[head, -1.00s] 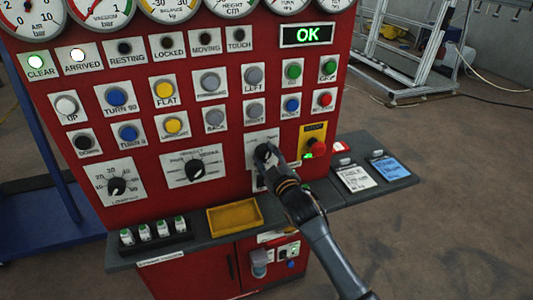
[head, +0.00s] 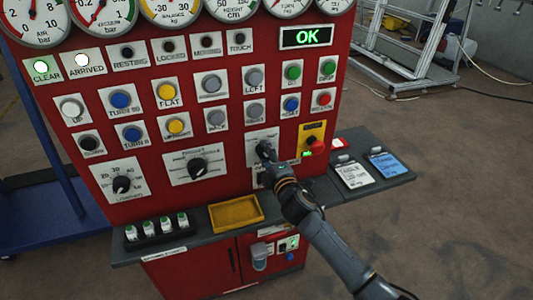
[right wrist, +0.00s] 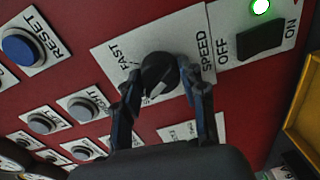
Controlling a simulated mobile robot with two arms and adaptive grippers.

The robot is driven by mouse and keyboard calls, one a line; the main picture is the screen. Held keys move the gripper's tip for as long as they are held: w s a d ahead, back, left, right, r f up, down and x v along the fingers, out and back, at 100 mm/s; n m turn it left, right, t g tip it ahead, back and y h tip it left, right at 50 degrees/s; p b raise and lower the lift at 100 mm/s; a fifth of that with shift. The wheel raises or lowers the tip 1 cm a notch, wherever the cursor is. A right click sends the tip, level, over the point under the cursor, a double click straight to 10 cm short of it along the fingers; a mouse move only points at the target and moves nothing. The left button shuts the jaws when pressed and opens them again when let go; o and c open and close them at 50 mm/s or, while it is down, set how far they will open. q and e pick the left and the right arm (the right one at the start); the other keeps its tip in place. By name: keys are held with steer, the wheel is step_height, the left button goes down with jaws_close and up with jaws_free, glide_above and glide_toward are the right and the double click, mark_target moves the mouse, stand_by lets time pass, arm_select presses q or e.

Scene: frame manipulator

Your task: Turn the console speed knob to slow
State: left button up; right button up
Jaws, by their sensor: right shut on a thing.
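The speed knob (right wrist: 160,72) is a small black knob on a white plate (right wrist: 116,52) marked FAST and SPEED in the right wrist view. My right gripper (right wrist: 165,82) is shut on it, with one dark finger on each side. A light mark shows on the knob's face; the SLOW lettering is not readable, and the fingers cover part of the plate. In the head view the knob's plate (head: 255,142) is at the lower right of the red console, and my right gripper (head: 267,158) hides most of the knob. My left gripper is not in view.
A black OFF/ON switch (right wrist: 261,40) with a lit green lamp sits beside the plate. A yellow plate with a red stop button (head: 317,146) is close on the right. Push buttons lie above. A grey shelf with a yellow tray (head: 236,213) juts out below.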

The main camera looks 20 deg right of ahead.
steer(key=shift+n, duration=0.5)
steer(key=o, duration=1.2)
steer(key=shift+c, duration=0.2)
steer(key=s, duration=1.2)
steer(key=shift+d+r, duration=0.25)
steer(key=shift+d, duration=0.05)
